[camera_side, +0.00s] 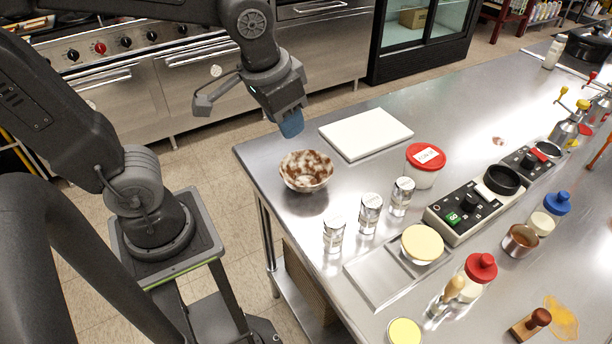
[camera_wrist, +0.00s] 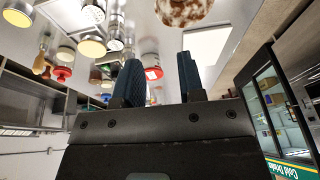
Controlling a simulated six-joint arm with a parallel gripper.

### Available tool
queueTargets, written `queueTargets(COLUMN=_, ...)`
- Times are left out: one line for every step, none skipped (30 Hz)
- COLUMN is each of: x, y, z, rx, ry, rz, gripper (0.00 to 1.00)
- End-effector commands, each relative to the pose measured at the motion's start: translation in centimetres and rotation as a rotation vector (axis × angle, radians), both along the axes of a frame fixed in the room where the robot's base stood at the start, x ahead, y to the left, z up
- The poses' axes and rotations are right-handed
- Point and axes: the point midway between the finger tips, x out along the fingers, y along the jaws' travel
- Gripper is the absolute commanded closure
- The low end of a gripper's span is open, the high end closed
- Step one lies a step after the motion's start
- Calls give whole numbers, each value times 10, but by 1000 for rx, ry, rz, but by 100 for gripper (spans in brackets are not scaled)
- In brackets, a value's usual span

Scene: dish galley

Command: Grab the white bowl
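The white bowl (camera_side: 306,172), stained with brown patches, stands upright on the steel table near its left edge. My gripper (camera_side: 291,126) hangs above the bowl and slightly to its left, apart from it. In the wrist view, my gripper's two blue fingers (camera_wrist: 159,66) stand apart with nothing between them. The bowl also shows in the wrist view (camera_wrist: 184,11), cut off by the top edge and beyond the fingertips.
A white cutting board (camera_side: 366,133) lies behind and right of the bowl. A red-lidded tub (camera_side: 425,165) and several metal-topped shakers (camera_side: 370,214) stand to its right and front. The table edge is close on the bowl's left.

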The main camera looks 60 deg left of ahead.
Motion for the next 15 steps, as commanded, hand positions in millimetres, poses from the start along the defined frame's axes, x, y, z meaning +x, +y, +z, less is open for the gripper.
queueTargets(x=13, y=-6, z=-6, rx=24, ry=56, rz=2, gripper=64)
queueTargets(x=19, y=-8, z=-10, rx=39, ry=83, rz=7, gripper=64)
queueTargets(x=28, y=-12, z=-14, rx=60, ry=116, rz=15, gripper=64)
queueTargets(x=34, y=-14, z=-18, rx=77, ry=139, rz=20, gripper=64)
queueTargets(x=40, y=-17, z=-23, rx=94, ry=162, rz=26, gripper=64)
queueTargets(x=48, y=-21, z=-28, rx=117, ry=188, rz=33, gripper=64)
queueTargets(x=52, y=-24, z=-33, rx=135, ry=207, rz=38, gripper=64)
queueTargets(x=57, y=-26, z=-37, rx=151, ry=222, rz=44, gripper=64)
queueTargets(x=63, y=-30, z=-42, rx=171, ry=240, rz=49, gripper=64)
queueTargets(x=66, y=-32, z=-46, rx=185, ry=251, rz=54, gripper=64)
queueTargets(x=69, y=-34, z=-49, rx=197, ry=261, rz=58, gripper=64)
queueTargets(x=73, y=-36, z=-53, rx=211, ry=271, rz=63, gripper=64)
queueTargets(x=75, y=-37, z=-55, rx=220, ry=277, rz=65, gripper=64)
queueTargets(x=76, y=-38, z=-57, rx=227, ry=282, rz=67, gripper=64)
queueTargets(x=78, y=-39, z=-59, rx=233, ry=286, rz=70, gripper=64)
